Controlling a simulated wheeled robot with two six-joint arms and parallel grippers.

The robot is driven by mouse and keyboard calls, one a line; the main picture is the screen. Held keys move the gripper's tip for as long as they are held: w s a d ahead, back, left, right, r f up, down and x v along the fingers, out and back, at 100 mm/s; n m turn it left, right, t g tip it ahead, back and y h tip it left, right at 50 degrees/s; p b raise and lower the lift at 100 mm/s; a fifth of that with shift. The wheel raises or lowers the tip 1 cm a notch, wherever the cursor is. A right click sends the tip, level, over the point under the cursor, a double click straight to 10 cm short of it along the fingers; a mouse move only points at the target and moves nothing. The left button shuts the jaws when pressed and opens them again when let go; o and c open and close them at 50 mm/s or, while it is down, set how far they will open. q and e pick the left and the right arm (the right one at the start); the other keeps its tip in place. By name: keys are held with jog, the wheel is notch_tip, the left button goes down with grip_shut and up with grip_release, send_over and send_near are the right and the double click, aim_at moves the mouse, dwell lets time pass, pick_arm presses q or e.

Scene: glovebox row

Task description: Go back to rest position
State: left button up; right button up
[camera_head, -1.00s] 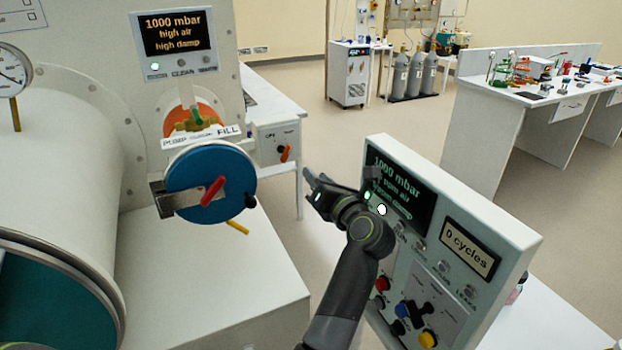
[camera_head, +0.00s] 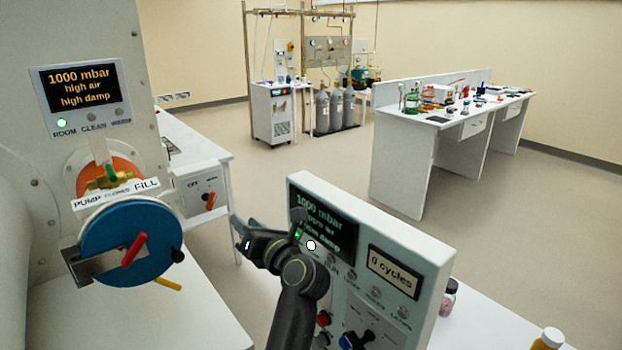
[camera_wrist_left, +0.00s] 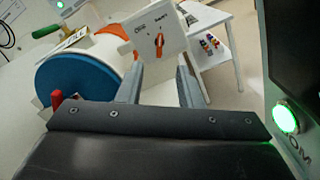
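My left gripper (camera_head: 268,228) is in the lower middle of the head view, beside the left edge of a grey control panel (camera_head: 428,262). Its fingers are apart with nothing between them. In the left wrist view the two grey fingers (camera_wrist_left: 160,82) also stand apart and empty. Beyond them show a white box with an orange knob (camera_wrist_left: 158,40) and a blue round door (camera_wrist_left: 72,82). The panel's lit green button (camera_wrist_left: 285,118) is close on the right of that view. My right gripper is not in view.
The blue door with a red handle (camera_head: 133,250) is on the left, below a small display (camera_head: 82,87). Bottles (camera_head: 447,298) stand behind the panel at the lower right. A bench with glassware (camera_head: 405,165) is farther back. Open floor (camera_head: 300,165) lies between.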

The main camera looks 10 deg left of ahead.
pick_arm(q)
jog(key=s+r+m+t+h, duration=0.3)
jog(key=s+m+t+h, duration=0.15)
jog(key=m+t, duration=0.75)
jog(key=s+d+f+m+g+h, duration=0.2)
jog(key=s+f+m+g+h, duration=0.25)
jog(key=f+m+h, duration=0.55)
jog(key=s+d+f+m+g+h, duration=0.25)
jog(key=s+f+m+h, duration=0.2)
jog(key=m, duration=0.85)
jog(key=s+a+f+m+g+y, duration=0.1)
jog(key=s+a+f+g+y, duration=0.1)
jog(key=s+a+f+g, duration=0.45)
jog(key=s+a+f+m+g+y, duration=0.1)
jog(key=s+f+m+g+y, duration=0.2)
jog(key=s, duration=0.7)
jog(key=s+a+f+g+y, duration=0.2)
jog(key=s+a+f+g, duration=0.15)
jog(key=s+f, duration=0.4)
notch_tip(320, 180, down, 25)
jog(key=s+a+g, duration=0.2)
jog(key=s, duration=0.1)
jog(key=s+d+f, duration=0.1)
jog(key=s+f, duration=1.3)
jog(key=f, duration=0.1)
jog(key=shift+s+g+h+b, duration=0.25)
jog(key=shift+g+h+b, duration=0.1)
jog(key=shift+g+h, duration=0.05)
